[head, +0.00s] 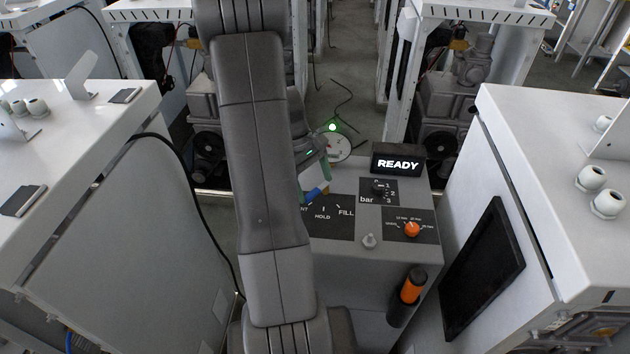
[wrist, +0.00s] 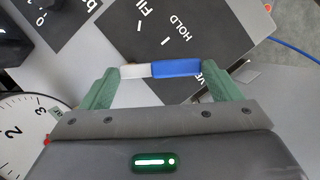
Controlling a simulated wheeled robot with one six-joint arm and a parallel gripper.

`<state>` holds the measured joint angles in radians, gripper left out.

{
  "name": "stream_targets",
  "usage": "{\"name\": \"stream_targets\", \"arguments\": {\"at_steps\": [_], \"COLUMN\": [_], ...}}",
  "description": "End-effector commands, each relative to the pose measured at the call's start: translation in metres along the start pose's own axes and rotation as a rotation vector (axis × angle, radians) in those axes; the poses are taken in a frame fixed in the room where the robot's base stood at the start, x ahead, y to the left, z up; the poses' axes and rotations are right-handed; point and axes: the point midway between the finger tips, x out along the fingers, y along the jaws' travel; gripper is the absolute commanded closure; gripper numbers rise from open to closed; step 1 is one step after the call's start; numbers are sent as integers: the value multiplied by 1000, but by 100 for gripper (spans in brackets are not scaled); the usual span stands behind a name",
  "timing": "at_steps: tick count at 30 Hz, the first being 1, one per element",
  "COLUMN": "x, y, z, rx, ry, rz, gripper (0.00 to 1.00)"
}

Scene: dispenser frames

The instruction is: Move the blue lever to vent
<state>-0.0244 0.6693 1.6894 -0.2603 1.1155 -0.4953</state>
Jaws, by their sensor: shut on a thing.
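The blue lever (wrist: 178,68) has a blue part and a white part. In the wrist view it spans between the two green fingers of my gripper (wrist: 163,73), which are shut on its ends. It lies over the dark label plate (wrist: 190,30), where FILL and HOLD can be read and VENT is partly covered by the right finger. In the head view the lever (head: 316,193) shows beside my arm, above the plate's left part. Its pivot is hidden, so its exact setting cannot be told.
The grey dispenser box (head: 350,256) also carries a lit READY display (head: 398,162), a bar knob (head: 378,189), an orange knob (head: 411,229) and a round gauge (head: 338,147). A green light (head: 332,127) glows by the gauge. White cabinets (head: 545,150) stand close on both sides.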

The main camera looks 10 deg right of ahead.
Motion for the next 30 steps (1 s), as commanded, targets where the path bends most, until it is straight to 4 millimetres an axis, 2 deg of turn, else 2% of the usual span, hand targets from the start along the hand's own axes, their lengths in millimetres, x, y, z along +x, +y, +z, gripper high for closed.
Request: {"name": "stream_targets", "arguments": {"at_steps": [9,22,23,24,25,30], "x": [-2,-2,-2,-2,-2,-2], "y": [2,2,2,2,2,2], "z": [-3,-4,-3,-3,-3,-3], "rx": [82,92,92,91,91,90], "ry": [0,1,1,1,1,0], "rz": [-33,-36,-36,-36,-36,-36], "gripper": [57,57,12,4,0,0]}}
